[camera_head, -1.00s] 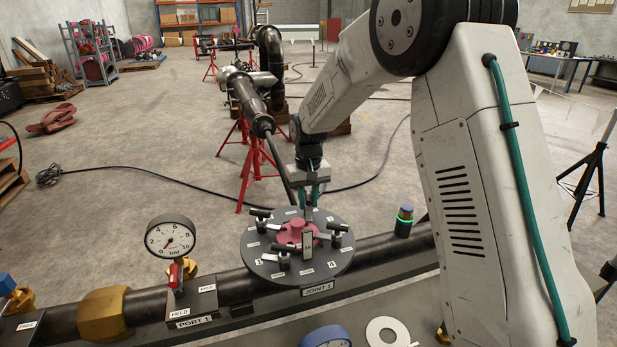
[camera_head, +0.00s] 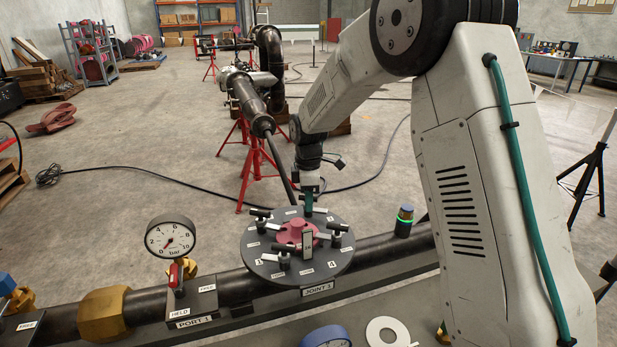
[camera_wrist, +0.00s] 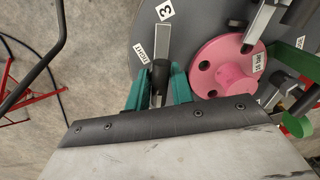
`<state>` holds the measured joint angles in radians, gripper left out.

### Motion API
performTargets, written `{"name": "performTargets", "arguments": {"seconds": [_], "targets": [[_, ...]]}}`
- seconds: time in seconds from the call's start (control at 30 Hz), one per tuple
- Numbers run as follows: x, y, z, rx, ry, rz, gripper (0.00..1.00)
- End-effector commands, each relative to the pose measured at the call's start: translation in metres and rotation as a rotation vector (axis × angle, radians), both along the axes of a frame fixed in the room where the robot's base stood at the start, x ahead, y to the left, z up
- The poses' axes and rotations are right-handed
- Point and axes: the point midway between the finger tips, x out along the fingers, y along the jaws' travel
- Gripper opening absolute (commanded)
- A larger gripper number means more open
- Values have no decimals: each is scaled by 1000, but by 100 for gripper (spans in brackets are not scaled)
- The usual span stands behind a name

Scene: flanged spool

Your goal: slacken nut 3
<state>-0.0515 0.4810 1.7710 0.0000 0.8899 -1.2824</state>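The round dark plate of joint 1 (camera_head: 262,268) carries several clamp nuts with dark handles around a pink flanged hub (camera_head: 296,232). In the wrist view the label 3 (camera_wrist: 164,10) lies on the plate beside nut 3, a pale bar with a black end (camera_wrist: 161,72). A TIGHT label (camera_wrist: 141,52) is left of this bar. My gripper (camera_wrist: 160,82) has its green fingers on either side of the black end, seemingly with slim gaps. In the head view my gripper (camera_head: 309,204) points down at the plate's far side, and partly hides nut 3.
The pink hub (camera_wrist: 225,65) and another clamp handle (camera_wrist: 264,22) are close right of my fingers. A pressure gauge (camera_head: 170,236) stands left of the plate. A green-ringed black cylinder (camera_head: 404,220) stands right. A red pipe stand (camera_head: 243,165) is behind.

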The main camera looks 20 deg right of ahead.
Motion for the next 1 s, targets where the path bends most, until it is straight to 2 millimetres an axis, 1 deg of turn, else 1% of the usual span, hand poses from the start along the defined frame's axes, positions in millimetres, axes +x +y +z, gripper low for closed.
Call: {"name": "performTargets", "arguments": {"seconds": [0.03, 0.3, 0.4, 0.5, 0.6, 0.77, 1.0], "targets": [[0, 0, 0, 0, -1, 19, 21], [0, 0, 0, 0, -1, -238, 21], [1, 0, 24, 1, -5, -233, 21], [1, 0, 43, 1, -4, -233, 21], [1, 0, 58, 0, -3, -232, 21], [0, 0, 69, 0, -1, -232, 21], [0, 0, 70, 0, 0, -232, 21]]}}
